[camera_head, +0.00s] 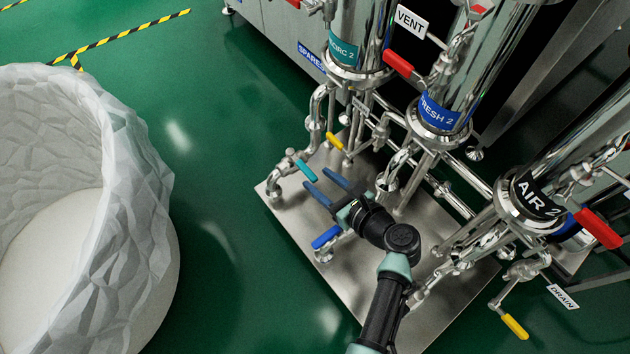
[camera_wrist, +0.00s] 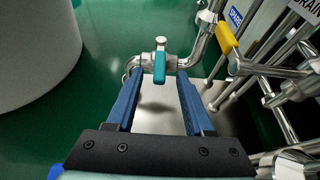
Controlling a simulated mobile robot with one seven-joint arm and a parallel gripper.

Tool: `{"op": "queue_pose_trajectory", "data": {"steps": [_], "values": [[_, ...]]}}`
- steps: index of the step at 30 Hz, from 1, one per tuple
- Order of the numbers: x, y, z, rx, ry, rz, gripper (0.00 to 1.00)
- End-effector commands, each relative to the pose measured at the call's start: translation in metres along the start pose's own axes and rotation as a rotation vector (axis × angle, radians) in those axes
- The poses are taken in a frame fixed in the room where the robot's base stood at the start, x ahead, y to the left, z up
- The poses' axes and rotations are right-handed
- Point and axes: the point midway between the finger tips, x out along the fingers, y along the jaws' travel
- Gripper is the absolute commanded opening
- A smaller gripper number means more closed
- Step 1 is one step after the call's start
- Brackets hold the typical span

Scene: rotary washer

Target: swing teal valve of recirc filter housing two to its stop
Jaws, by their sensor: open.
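The teal valve handle (camera_head: 305,170) sits on a pipe at the far left corner of the steel skid plate, below the housing with the teal RECIRC 2 label (camera_head: 343,51). In the wrist view the teal handle (camera_wrist: 159,66) points toward me, between and just ahead of the finger tips. My gripper (camera_head: 320,180) is open and empty, with blue fingers pointing at the handle. In the wrist view my gripper (camera_wrist: 157,80) has one finger on each side of the handle's line. I cannot tell whether either finger touches the valve.
A yellow handle (camera_head: 334,140) stands behind, and also shows at right in the wrist view (camera_wrist: 228,35). A blue handle (camera_head: 326,237) is close beside my gripper. FRESH 2 (camera_head: 440,112) and AIR 2 (camera_head: 533,198) housings stand right. A large white faceted tub (camera_head: 120,150) stands left, with green floor between.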

Motion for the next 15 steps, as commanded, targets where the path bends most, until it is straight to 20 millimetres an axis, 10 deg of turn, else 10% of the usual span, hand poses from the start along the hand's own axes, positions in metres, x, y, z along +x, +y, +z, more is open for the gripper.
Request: {"op": "queue_pose_trajectory", "data": {"steps": [15], "values": [[0.028, 0.000, 0.001, -0.002, 0.000, 0.000, 0.53]]}}
